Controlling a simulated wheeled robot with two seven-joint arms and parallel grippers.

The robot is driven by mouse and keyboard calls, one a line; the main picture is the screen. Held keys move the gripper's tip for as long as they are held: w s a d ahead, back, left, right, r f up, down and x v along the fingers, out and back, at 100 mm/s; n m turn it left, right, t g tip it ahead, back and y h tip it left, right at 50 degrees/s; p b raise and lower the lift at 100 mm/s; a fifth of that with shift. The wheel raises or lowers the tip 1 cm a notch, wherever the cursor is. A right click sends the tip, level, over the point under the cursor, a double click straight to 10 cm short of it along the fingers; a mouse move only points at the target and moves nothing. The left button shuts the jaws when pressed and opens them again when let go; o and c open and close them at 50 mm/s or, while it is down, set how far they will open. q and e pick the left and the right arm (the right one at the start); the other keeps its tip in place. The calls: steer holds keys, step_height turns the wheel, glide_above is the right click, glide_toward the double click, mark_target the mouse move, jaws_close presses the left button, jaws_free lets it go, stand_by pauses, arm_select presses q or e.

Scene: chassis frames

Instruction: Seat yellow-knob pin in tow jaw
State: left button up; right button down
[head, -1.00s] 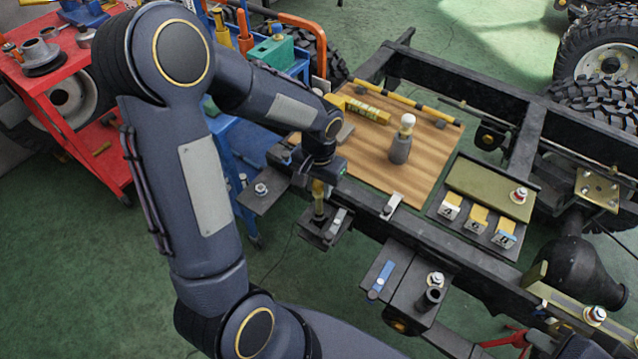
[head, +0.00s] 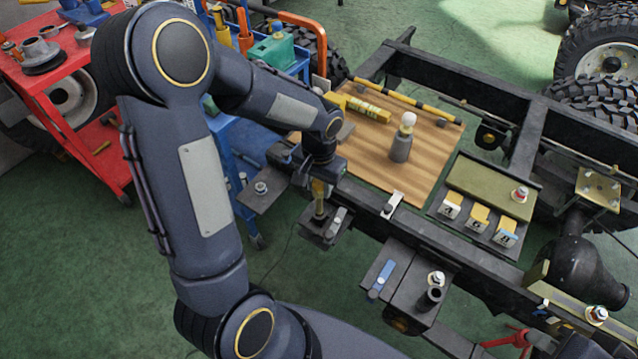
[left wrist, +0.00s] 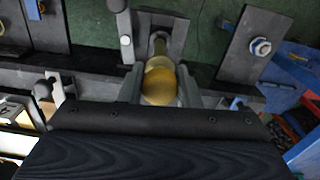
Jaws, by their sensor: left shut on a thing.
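My left gripper (head: 318,184) is shut on the yellow-knob pin (head: 319,198) and points down over the tow jaw (head: 318,235), a dark bracket on the near side of the chassis rail. In the left wrist view the round yellow knob (left wrist: 158,88) sits between the two fingers (left wrist: 158,80), and the tow jaw (left wrist: 172,28) shows behind it. The pin looks upright with its lower end at the jaw. How deep it sits in the jaw is hidden. My right gripper is not in view.
A wooden board (head: 435,175) lies across the chassis frame, carrying a white-topped piece in a grey holder (head: 400,148). A bracket with a blue handle (head: 382,276) is right of the jaw. A plate with a bolt (head: 262,190) is to its left. A red cart (head: 75,110) stands at left.

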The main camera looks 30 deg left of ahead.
mark_target(319, 212)
arm_select(q)
steer(key=shift+f+b, duration=1.45)
steer(key=shift+f, duration=0.2)
stand_by(1.0)
steer(key=shift+f, duration=0.3)
steer(key=shift+f+b, duration=2.35)
steer(key=shift+f, duration=0.1)
stand_by(0.6)
steer(key=o, duration=1)
steer(key=shift+o, duration=0.2)
steer(key=shift+r, duration=0.1)
steer(key=shift+r+p, duration=1.25)
steer(key=shift+r, duration=0.2)
